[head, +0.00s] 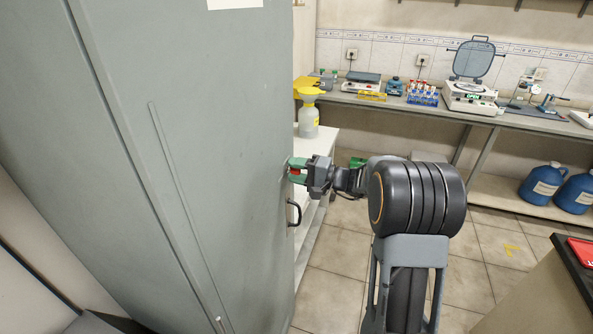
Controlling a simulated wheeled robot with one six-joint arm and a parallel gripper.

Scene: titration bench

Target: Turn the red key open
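The red key (295,171) shows as a small red patch at the right edge of the grey cabinet door (215,150), above its black handle (296,213). My gripper (298,171) is at the key, with one green finger above it and one below. The fingers hide most of the key, so its turn angle cannot be read. Whether the fingers press on the key or only stand around it is too small to tell. The cabinet door looks shut.
A grey bottle with a yellow funnel (309,112) stands on a white cabinet behind the door edge. A long bench (440,108) at the back holds instruments and a tube rack (422,94). Blue jugs (541,184) stand on its lower shelf. A dark-topped counter (577,258) is at the right.

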